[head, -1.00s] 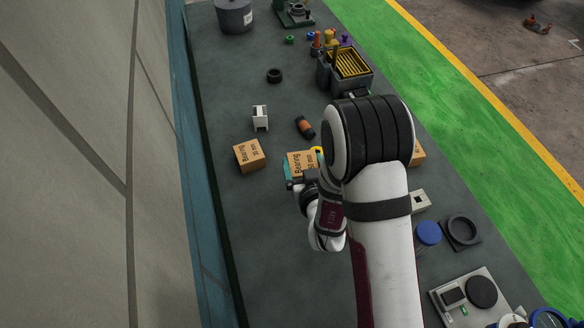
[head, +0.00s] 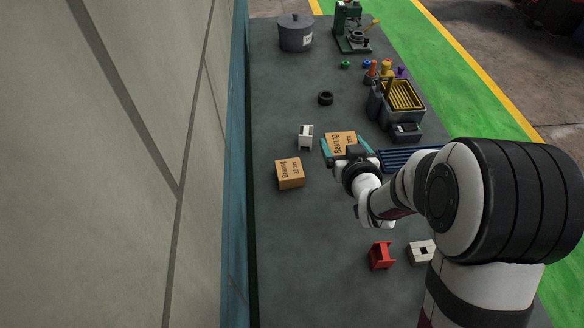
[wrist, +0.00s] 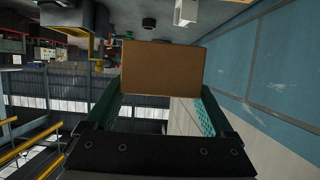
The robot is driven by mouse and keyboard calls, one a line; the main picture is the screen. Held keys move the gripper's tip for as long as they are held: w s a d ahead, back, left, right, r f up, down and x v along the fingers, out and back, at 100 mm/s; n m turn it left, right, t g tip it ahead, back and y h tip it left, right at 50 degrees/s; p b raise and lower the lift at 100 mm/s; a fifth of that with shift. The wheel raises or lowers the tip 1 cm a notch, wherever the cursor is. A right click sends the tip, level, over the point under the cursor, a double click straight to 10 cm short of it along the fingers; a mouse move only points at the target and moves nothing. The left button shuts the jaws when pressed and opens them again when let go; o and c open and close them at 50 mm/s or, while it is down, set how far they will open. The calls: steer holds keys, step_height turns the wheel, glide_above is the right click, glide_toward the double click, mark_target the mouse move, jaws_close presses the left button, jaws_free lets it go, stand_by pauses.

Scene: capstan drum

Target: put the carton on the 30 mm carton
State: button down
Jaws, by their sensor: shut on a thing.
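My gripper (head: 346,150) has its teal fingers shut on a brown carton (head: 340,140) with "Bearing" printed on its top; the rest of that print is hard to read. In the wrist view the held carton (wrist: 162,68) shows a plain brown face between the two fingers. Another carton (head: 290,174), whose print seems to read "Bearing 30 mm", stands on the bench, left of and nearer than the held one in the head view. The two cartons are apart. The underside of the held carton is hidden.
A white block (head: 305,137) stands just left of the held carton. A blue rack (head: 398,160) is to the right, partly behind my arm. The bench's left front is clear.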

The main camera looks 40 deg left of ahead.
steer(key=s+a+f, duration=0.1)
steer(key=a+f, duration=0.1)
steer(key=a, duration=0.2)
steer(key=s+a+f, duration=0.1)
steer(key=a+f, duration=0.1)
steer(key=a, duration=0.2)
steer(key=s+a+f, duration=0.1)
steer(key=a+f, duration=0.1)
steer(key=a, duration=0.2)
steer(key=shift+s+f, duration=0.2)
steer(key=shift+s, duration=0.15)
step_height(320, 180, down, 4)
steer(key=shift+f, duration=0.1)
steer(key=shift+f, duration=0.1)
jaws_free()
